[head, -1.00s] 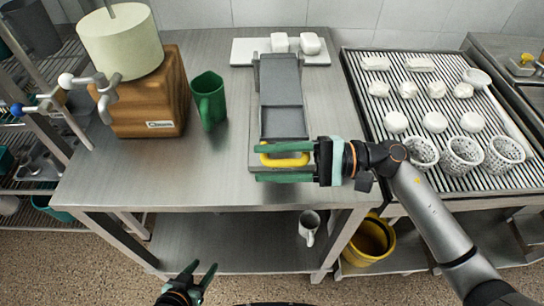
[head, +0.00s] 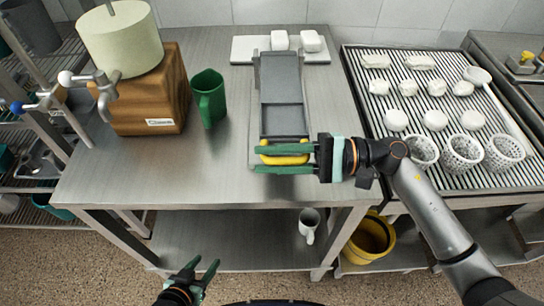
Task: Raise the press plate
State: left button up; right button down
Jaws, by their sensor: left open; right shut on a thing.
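The press is a long grey device on the steel table, with its grey press plate (head: 282,90) lying down along it. A yellow handle (head: 283,159) is at its near end. My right gripper (head: 262,160) reaches in from the right with its green fingers shut on the yellow handle, one finger on the far side and one on the near side. The fingers hide part of the handle. My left gripper (head: 206,272) is open and empty, low in front of the table.
A green cup (head: 208,98) stands left of the press, beside a wooden dispenser (head: 150,95). Behind the press a white board (head: 247,50) holds white blocks. At right a ribbed drainer (head: 385,155) holds white cheeses and perforated baskets (head: 462,154). A yellow bucket (head: 368,240) is below.

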jog(key=shift+s+f, duration=0.2)
jog(key=shift+f, duration=0.3)
jog(key=shift+r, duration=0.1)
dwell(0.3)
jog(key=shift+w+r+m+p, duration=0.1)
jog(key=shift+r+m+p, duration=0.3)
jog(key=shift+r, duration=0.8)
jog(key=w+r+m+p, duration=0.2)
jog(key=w+r+m, duration=0.1)
jog(key=r, duration=0.5)
jog(key=w+r+m+p, duration=0.3)
jog(key=r, duration=0.6)
jog(key=shift+w, duration=0.35)
jog(key=c, duration=0.8)
grip_release()
jog(key=shift+f, duration=0.1)
